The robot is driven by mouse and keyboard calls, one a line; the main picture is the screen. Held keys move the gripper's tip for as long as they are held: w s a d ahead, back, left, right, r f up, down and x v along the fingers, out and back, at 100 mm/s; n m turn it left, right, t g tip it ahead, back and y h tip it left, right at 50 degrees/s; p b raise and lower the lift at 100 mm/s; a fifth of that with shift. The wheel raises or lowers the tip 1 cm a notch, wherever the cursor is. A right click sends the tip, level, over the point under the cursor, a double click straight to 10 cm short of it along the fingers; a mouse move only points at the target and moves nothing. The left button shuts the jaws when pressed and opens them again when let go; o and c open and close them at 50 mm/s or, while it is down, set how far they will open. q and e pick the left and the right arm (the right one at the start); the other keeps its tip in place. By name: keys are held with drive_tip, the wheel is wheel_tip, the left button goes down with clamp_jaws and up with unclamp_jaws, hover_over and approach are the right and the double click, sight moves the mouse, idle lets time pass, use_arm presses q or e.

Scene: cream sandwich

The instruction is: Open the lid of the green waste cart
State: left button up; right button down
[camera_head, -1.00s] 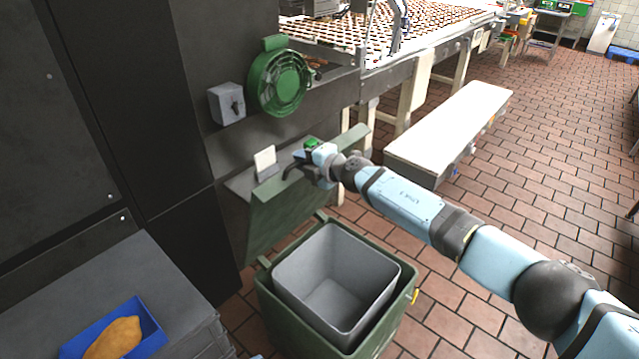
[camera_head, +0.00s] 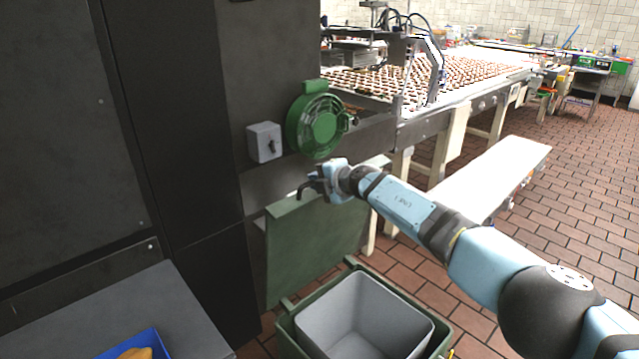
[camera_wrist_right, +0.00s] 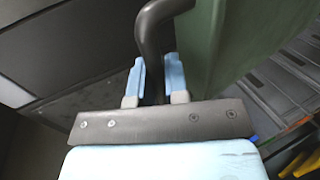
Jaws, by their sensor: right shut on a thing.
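The green waste cart (camera_head: 288,328) stands at the bottom centre of the head view with a grey inner bin (camera_head: 345,308). Its green lid (camera_head: 315,250) is swung up and stands roughly upright behind the open top. My right gripper (camera_head: 314,186) is at the lid's upper edge. It is shut on a dark curved handle (camera_wrist_right: 158,25); in the wrist view the bar runs between the two blue fingers (camera_wrist_right: 154,82). The green lid also fills the upper right of the wrist view (camera_wrist_right: 240,40). My left gripper is not in view.
A dark machine wall with a green round fan (camera_head: 318,125) and a grey switch box (camera_head: 264,142) rises behind the lid. A blue tray (camera_head: 150,338) sits on a grey surface at the lower left. A white bench (camera_head: 500,175) and open tiled floor lie right.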

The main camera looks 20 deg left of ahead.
drive_tip(key=shift+f, duration=0.1)
drive_tip(key=c, duration=1.1)
unclamp_jaws()
drive_tip(key=shift+c, duration=0.2)
drive_tip(key=shift+s, duration=0.1)
drive_tip(key=shift+d+r+p, duration=0.5)
drive_tip(key=shift+p, duration=0.2)
drive_tip(key=p+v, duration=0.3)
drive_tip(key=v, duration=0.9)
drive_tip(key=shift+s+d+p, duration=0.2)
drive_tip(key=shift+s+p, duration=0.1)
drive_tip(key=shift+s, duration=0.05)
